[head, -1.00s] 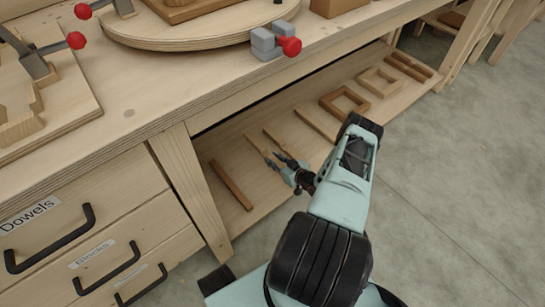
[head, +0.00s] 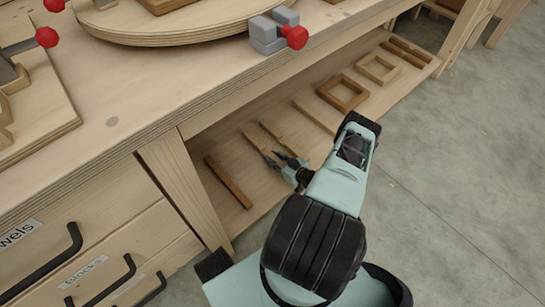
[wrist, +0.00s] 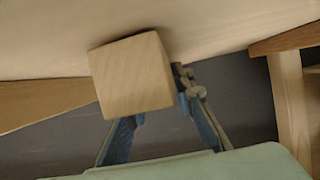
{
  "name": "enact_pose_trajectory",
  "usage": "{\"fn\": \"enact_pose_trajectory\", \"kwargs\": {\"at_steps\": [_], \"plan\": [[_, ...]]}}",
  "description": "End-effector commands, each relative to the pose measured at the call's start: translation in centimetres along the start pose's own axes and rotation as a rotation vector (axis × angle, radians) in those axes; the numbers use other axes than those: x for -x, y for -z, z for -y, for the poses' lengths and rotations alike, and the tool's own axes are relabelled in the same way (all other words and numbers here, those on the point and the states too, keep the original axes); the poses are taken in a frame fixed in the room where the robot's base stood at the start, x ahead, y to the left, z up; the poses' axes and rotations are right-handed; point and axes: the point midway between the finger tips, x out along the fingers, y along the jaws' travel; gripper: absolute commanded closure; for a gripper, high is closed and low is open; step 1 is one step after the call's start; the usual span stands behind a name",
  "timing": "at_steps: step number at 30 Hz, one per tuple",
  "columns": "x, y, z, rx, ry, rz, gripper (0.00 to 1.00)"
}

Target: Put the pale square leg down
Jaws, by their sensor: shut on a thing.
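My gripper (head: 273,156) is shut on the pale square leg (head: 255,140) above or at the low shelf under the bench. In the wrist view the leg's square end (wrist: 133,75) faces the camera at the fingertips, with one blue finger on each side below it. In the head view the leg points away from the fingers, up and left. I cannot tell whether it touches the shelf.
The low shelf (head: 204,150) holds a darker bar (head: 228,182) left of my gripper, other strips (head: 316,117) right of it, and a dark square frame (head: 343,93) and a paler one (head: 377,68) farther back. A bench post (head: 183,185) stands left. The benchtop overhangs the shelf.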

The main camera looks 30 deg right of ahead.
Motion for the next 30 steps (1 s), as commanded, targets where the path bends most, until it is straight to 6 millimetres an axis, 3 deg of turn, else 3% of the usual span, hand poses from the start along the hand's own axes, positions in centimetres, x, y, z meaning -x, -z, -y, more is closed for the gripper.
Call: {"fn": "enact_pose_trajectory", "kwargs": {"at_steps": [3, 4, 9, 20, 30], "plan": [[-0.1, -0.2, 0.0, 0.001, 0.0, -0.001, 1.0], [-0.1, -0.3, 0.0, 0.001, 0.0, 0.0, 0.76], [-0.1, -0.3, 0.0, 0.001, 0.0, 0.0, 0.6], [0.1, 0.1, 0.0, -0.001, 0.0, 0.0, 0.6], [7.0, 0.4, 0.0, -0.002, -0.001, 0.001, 0.6]]}}
